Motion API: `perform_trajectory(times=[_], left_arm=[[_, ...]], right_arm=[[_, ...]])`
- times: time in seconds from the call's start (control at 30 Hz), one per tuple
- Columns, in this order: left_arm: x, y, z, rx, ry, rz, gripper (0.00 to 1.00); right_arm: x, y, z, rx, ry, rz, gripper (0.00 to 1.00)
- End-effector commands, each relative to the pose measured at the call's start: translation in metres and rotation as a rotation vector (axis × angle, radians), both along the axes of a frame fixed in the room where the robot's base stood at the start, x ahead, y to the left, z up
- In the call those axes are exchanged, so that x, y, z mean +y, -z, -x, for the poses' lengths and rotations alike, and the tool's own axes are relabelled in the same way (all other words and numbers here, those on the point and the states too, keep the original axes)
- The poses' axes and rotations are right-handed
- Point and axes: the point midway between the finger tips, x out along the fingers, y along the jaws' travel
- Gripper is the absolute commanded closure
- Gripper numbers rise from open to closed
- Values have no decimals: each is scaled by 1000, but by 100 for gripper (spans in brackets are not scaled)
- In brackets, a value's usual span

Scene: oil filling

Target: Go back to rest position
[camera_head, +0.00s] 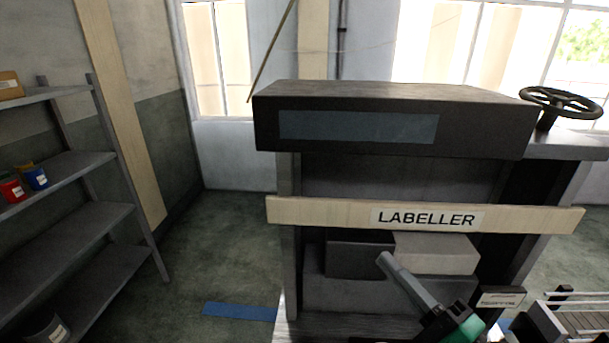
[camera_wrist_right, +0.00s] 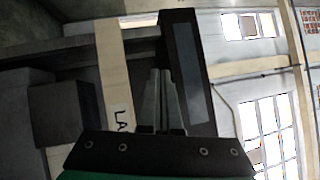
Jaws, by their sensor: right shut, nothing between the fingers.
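My right gripper (camera_head: 385,260) shows at the lower right of the head view, with its grey fingers pointing up and to the left and a green part on its wrist. It is shut and empty, in front of the lower opening of the labeller machine (camera_head: 400,112). In the right wrist view the two fingers of the right gripper (camera_wrist_right: 160,72) lie together, with the machine's beam and dark screen panel behind them. My left gripper is in neither view.
A pale beam with a "LABELLER" sign (camera_head: 427,218) crosses the machine's front. Dark and light blocks stand below it. A black handwheel (camera_head: 561,100) is at the right. A grey shelf (camera_head: 70,232) with cans stands at the left. Clear floor lies between shelf and machine.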

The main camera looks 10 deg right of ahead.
Motion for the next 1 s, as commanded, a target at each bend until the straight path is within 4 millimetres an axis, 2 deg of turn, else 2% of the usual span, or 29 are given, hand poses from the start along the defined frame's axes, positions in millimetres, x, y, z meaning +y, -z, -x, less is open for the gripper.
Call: perform_trajectory(times=[0.03, 0.1, 0.17, 0.2, 0.23, 0.3, 0.4, 0.5, 0.53, 0.57, 0.6, 0.7, 0.83, 1.0], left_arm=[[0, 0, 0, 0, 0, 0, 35], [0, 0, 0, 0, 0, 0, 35], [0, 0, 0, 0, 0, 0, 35], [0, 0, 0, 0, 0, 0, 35], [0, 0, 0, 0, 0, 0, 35], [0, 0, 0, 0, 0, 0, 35], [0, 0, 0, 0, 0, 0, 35], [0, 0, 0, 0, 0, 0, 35], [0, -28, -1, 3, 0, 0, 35], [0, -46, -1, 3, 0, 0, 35], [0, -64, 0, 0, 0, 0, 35], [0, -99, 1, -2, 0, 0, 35], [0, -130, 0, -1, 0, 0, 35], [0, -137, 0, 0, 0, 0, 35]], right_arm=[[21, -46, 7, -140, 21, 118, 100], [39, -104, 23, -333, 101, 289, 100], [48, -151, 43, -502, 209, 435, 100], [50, -181, 58, -607, 301, 532, 100], [49, -201, 71, -683, 387, 609, 100], [32, -240, 102, -816, 642, 817, 100], [2, -252, 121, -841, 963, 1136, 100], [-8, -253, 122, -825, 1139, 1431, 100], [-8, -283, 122, -827, 1141, 1435, 100], [-8, -301, 122, -827, 1137, 1431, 100], [-8, -316, 122, -826, 1134, 1429, 100], [-8, -351, 121, -826, 1132, 1429, 100], [-8, -381, 120, -825, 1130, 1429, 100], [-8, -388, 120, -824, 1129, 1428, 100]])
